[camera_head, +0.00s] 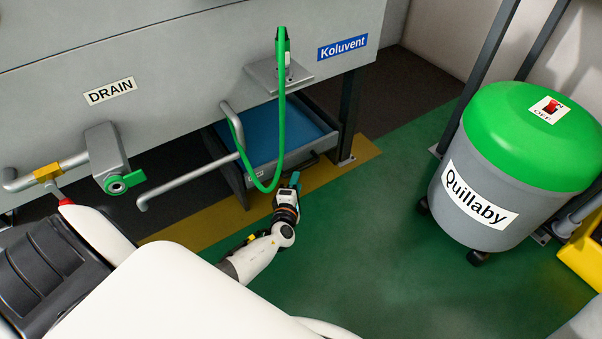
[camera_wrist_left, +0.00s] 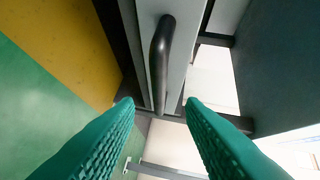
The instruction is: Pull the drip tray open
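The drip tray (camera_head: 288,153) is a grey drawer with a blue inside, low under the grey machine. Its blue inside shows from above in the head view. Its dark bar handle (camera_wrist_left: 161,58) is on the grey front in the left wrist view. My left gripper (camera_head: 294,180) is just in front of the tray front, low over the floor. In the left wrist view its green ribbed fingers (camera_wrist_left: 159,106) are apart, with the handle ahead of the gap. I see no contact with the handle. My right gripper is not in view.
A green hose (camera_head: 280,130) hangs in a loop close above my left gripper. A grey bent pipe (camera_head: 190,180) juts out left of the tray. A grey bin with a green lid (camera_head: 530,120) stands at right. Green floor (camera_head: 370,230) is clear between.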

